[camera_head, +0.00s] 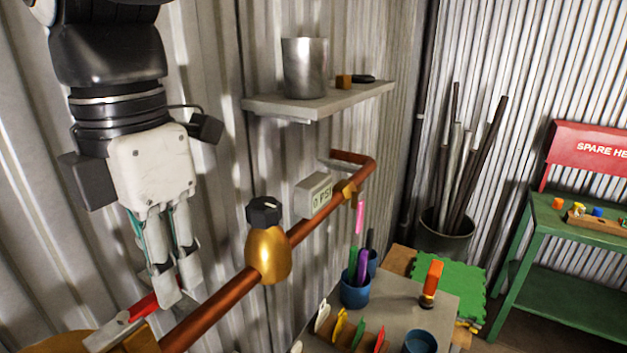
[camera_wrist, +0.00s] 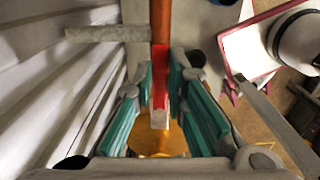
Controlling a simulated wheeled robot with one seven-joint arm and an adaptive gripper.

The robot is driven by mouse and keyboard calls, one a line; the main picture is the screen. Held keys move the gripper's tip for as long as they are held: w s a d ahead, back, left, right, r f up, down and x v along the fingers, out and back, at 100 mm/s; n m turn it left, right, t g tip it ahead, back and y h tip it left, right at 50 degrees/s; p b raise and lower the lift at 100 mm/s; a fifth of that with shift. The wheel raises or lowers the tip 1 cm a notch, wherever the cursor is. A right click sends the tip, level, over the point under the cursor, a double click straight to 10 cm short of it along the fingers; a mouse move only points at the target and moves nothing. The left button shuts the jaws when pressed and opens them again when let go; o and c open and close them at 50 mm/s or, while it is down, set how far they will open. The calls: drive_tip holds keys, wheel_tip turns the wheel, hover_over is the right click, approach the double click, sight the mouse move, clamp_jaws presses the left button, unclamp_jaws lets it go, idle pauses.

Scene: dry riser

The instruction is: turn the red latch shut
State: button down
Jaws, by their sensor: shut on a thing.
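The red latch (camera_head: 144,306) is a short red lever with a pale metal end, low at the left in the head view, beside the copper pipe (camera_head: 220,298). My gripper (camera_head: 176,286) points down over it, with its fingers at the latch. In the wrist view my gripper (camera_wrist: 163,88) has its teal-padded fingers on both sides of the red latch (camera_wrist: 159,50) and is shut on it. The latch lies lengthwise between the fingers, in line with the pipe (camera_wrist: 161,18). A brass-coloured fitting (camera_wrist: 158,143) shows below. The fingers partly hide the latch.
A golden valve body (camera_head: 268,254) with a black knob (camera_head: 264,211) sits on the pipe, right of my gripper. A shelf (camera_head: 318,101) is above. A workbench (camera_head: 448,290) with cups and pens stands lower right.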

drive_tip(key=shift+a+r, duration=0.1)
idle(0.3)
drive_tip(key=c, duration=1.6)
unclamp_jaws()
wheel_tip(320, 180, up, 12)
